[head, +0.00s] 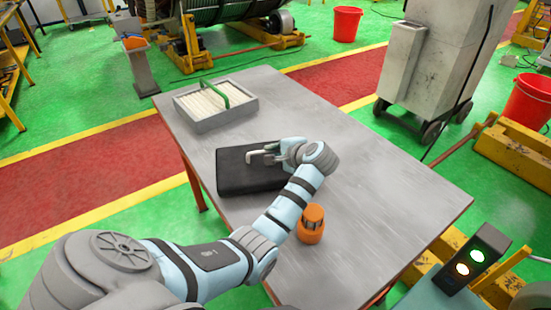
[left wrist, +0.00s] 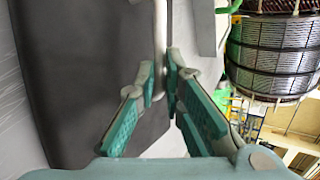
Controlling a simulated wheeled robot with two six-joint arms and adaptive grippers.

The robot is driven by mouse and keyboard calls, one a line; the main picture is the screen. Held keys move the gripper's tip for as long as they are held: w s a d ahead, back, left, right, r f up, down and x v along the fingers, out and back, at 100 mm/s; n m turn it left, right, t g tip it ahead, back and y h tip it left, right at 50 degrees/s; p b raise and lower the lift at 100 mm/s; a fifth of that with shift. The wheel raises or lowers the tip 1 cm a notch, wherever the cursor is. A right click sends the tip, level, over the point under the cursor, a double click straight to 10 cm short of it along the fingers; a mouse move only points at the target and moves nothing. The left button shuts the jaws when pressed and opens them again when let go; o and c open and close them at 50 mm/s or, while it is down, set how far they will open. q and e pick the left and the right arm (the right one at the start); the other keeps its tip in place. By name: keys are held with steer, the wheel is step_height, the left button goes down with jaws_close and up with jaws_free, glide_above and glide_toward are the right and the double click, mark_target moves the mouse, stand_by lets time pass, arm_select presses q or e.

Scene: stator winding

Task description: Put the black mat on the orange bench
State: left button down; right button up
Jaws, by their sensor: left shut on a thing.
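The black mat (head: 235,175) is a thick dark slab at the middle left of a grey-topped table (head: 375,185) with orange-red legs. It looks flat; I cannot tell whether it touches the tabletop. No other orange bench stands out. My right gripper is not in view.
A grey tray (head: 205,127) of white strips with a green handle stands at the table's far left. An orange container (head: 311,228) stands near the front edge beside my left arm. The table's right half is clear. A grey wheeled cabinet (head: 440,55) stands beyond the table.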

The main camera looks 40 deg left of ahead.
arm_select(q)
steer(key=shift+s+f, duration=0.2)
steer(key=shift+f, duration=0.75)
steer(key=c, duration=1.7)
jaws_free()
steer(key=shift+d+r, duration=0.1)
steer(key=p+v, duration=0.1)
steer(key=v, duration=1.1)
steer(key=shift+p, duration=0.35)
